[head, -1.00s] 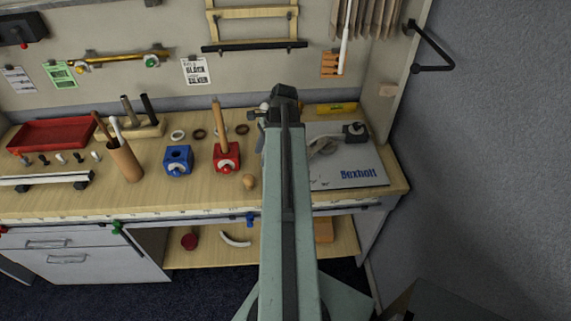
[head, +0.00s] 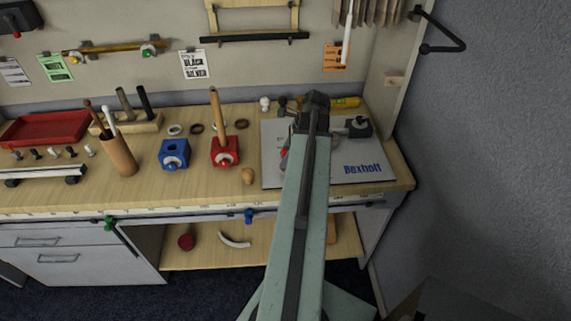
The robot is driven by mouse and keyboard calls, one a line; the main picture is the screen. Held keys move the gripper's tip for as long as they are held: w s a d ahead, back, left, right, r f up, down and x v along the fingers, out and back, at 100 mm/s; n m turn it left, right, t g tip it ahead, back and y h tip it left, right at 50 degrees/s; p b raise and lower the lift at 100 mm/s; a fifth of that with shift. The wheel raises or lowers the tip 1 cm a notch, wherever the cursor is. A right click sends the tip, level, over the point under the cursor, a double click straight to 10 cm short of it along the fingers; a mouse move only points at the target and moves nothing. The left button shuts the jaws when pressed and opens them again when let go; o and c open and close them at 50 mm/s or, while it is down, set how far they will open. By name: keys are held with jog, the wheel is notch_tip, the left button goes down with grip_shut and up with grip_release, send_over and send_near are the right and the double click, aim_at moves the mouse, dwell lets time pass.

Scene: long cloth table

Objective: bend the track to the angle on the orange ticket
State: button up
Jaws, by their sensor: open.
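A dark block with a round knob (head: 358,127) stands at the board's back right. The orange ticket (head: 335,57) hangs on the back wall, partly covered by a white rod. My gripper (head: 308,108) is above the board's back part, open; its fingertips are mostly hidden.
Left of the board stand a red block (head: 225,152) with an upright wooden handle, a blue block (head: 174,154) and a wooden egg-shaped knob (head: 248,176). A yellow level (head: 345,102) lies behind the board. The side panel (head: 395,95) bounds the table on the right.

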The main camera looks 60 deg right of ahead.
jog(key=shift+w+f, duration=0.1)
jog(key=shift+f, duration=0.15)
grip_shut()
dwell(1.3)
